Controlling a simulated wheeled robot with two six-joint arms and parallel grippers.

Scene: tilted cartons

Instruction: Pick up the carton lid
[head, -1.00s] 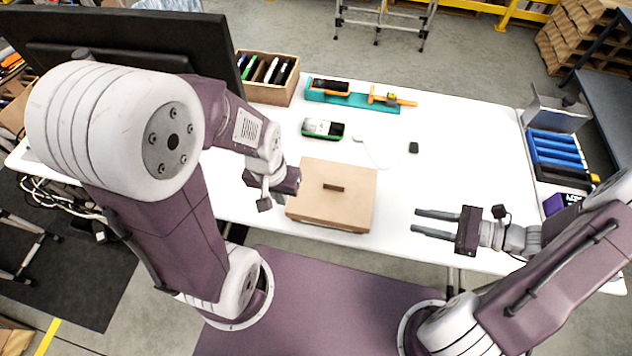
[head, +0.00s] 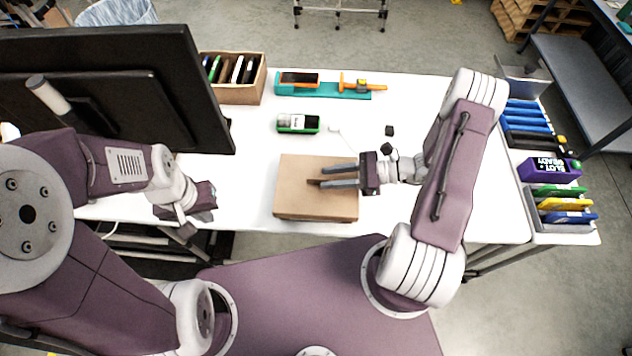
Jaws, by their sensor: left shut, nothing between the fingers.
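The brown carton lid (head: 296,172) sits flat on the low carton (head: 315,215) on the white table, with a small dark handle bar (head: 313,182) on its top. My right gripper (head: 322,176) reaches in from the right over the lid, with its two fingers apart. The fingertips are beside the handle, and the lower finger partly hides it. I cannot tell whether they touch the handle. My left gripper (head: 208,206) is shut and empty, off to the left of the carton near the table's front edge.
A large black monitor (head: 105,85) stands at the left. Behind the carton are a green-and-white device (head: 298,123), a teal tray (head: 322,88) and a wooden box of slim items (head: 235,95). Blue bins (head: 528,122) and a purple box (head: 549,170) stand at the right.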

